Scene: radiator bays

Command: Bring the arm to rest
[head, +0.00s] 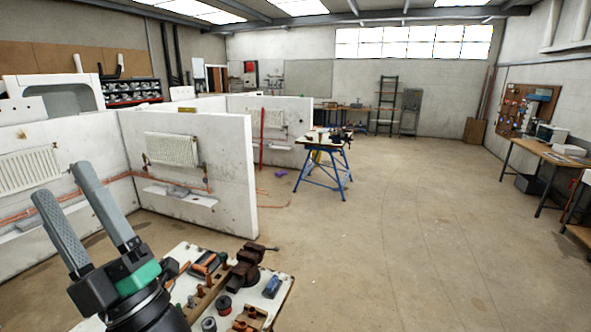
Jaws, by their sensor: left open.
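My left gripper (82,206) is in the lower left of the head view. It points up and to the left, with its two grey fingers apart and nothing between them. It shows in front of the low white partition walls and to the left of the cluttered bench top. My right gripper is not in view.
A bench top (284,291) below carries a dark vise (247,266), tools and small fittings. White partition walls (228,170) with radiators (171,149) stand behind. A blue work stand (322,175) is farther off. The concrete floor (420,240) at right is clear.

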